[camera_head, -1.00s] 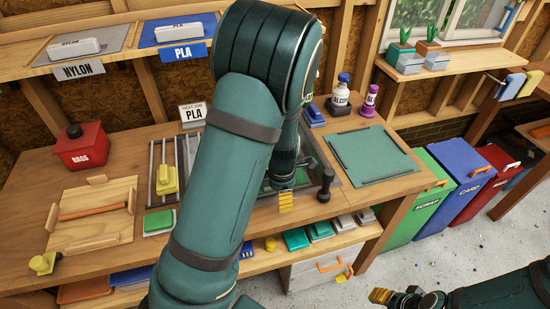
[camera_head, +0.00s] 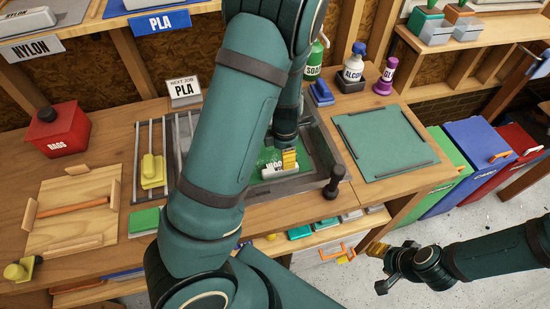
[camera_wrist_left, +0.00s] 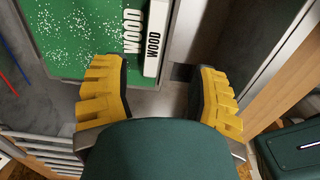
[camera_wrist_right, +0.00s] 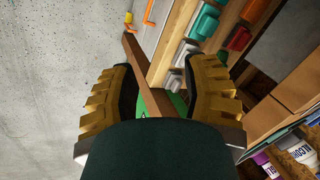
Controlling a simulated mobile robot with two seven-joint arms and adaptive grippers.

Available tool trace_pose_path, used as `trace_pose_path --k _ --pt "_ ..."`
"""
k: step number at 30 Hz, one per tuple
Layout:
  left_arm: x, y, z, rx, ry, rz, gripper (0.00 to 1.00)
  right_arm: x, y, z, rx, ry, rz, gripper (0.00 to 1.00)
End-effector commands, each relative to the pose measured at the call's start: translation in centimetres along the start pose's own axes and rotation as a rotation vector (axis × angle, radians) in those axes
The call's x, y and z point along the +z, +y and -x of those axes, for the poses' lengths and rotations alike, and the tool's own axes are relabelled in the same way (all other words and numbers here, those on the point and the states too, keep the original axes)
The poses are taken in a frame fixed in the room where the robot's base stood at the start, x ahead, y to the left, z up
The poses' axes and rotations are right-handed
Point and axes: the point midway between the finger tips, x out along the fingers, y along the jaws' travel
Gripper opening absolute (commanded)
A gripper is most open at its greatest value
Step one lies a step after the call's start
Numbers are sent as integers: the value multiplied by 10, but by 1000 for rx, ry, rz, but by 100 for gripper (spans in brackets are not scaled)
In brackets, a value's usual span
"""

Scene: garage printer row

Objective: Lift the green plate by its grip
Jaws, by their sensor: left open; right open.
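The green plate (camera_head: 268,155) lies in the grey metal tray-like frame on the bench, partly hidden by my left arm. It carries white specks and a white grip marked WOOD (camera_head: 279,172) along its near edge. In the left wrist view the plate (camera_wrist_left: 75,35) is at upper left, and the grip (camera_wrist_left: 154,42) stands just beyond the gap between my fingertips. My left gripper (camera_head: 289,158) is open and empty, close to the grip; contact cannot be told. My right gripper (camera_head: 377,249) is open and empty, out in front of the bench above the floor.
A dark knobbed post (camera_head: 335,182) stands at the frame's near right corner. A teal mat (camera_head: 385,143) lies to the right. A yellow-handled scraper (camera_head: 152,170) is on the rack at left. Bottles, including ALCOHOL (camera_head: 354,65), stand behind. A shelf with boxes runs below the bench.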

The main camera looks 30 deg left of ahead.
Motion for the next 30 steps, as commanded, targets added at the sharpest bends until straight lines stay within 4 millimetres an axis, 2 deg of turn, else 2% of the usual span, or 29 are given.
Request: trace_pose_path --k 1,3,13,21,30 --pt "-1 0 -14 -1 1 3 60 2 2 -6 0 -4 1 47" --pt "-1 0 -24 -1 2 2 60 4 3 -9 -1 -7 2 47" --pt "-2 2 -49 0 0 2 60 8 6 -16 -2 -15 5 47" --pt "-8 7 -86 -1 1 1 60 14 10 -28 -3 -27 9 47" --pt "-7 7 -92 1 -1 1 60 14 10 -28 -3 -29 9 47"
